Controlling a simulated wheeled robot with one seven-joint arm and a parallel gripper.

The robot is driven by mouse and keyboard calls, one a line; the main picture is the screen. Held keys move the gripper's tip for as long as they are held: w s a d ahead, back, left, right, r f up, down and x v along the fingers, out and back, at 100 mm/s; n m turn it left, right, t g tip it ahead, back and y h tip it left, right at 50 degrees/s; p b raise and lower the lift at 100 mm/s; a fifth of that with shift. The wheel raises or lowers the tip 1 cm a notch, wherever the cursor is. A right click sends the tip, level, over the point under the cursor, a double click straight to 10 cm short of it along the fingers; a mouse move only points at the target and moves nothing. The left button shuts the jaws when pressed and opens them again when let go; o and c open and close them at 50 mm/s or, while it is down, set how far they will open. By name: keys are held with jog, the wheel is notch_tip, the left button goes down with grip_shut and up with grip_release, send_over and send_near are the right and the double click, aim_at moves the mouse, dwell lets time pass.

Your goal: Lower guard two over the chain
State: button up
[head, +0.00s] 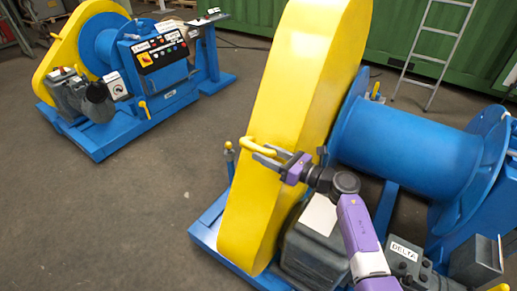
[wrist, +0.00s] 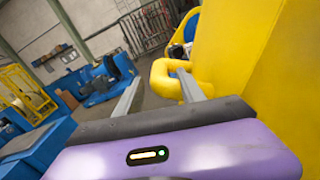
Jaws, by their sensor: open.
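A large yellow guard (head: 300,90) stands tall and steep on the near blue machine. I cannot read a number on it, and no chain shows. It fills the right of the wrist view (wrist: 275,75). A yellow bar handle (head: 259,147) sticks out from its face; it also shows in the wrist view (wrist: 165,68). My gripper (head: 268,155) is open at this handle. In the wrist view, the right finger overlaps the handle's loop and the left finger is left of it. I cannot tell whether either finger touches it.
The near machine has a blue drum (head: 405,150), a grey motor housing (head: 315,245) and a box labelled DELTA (head: 405,250) close to my arm. A second blue machine (head: 145,80) with its own yellow guard (head: 75,45) stands far left. The floor (head: 130,210) between is clear.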

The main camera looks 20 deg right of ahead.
jog(key=shift+x, duration=1.45)
jog(key=shift+c, duration=0.5)
grip_shut()
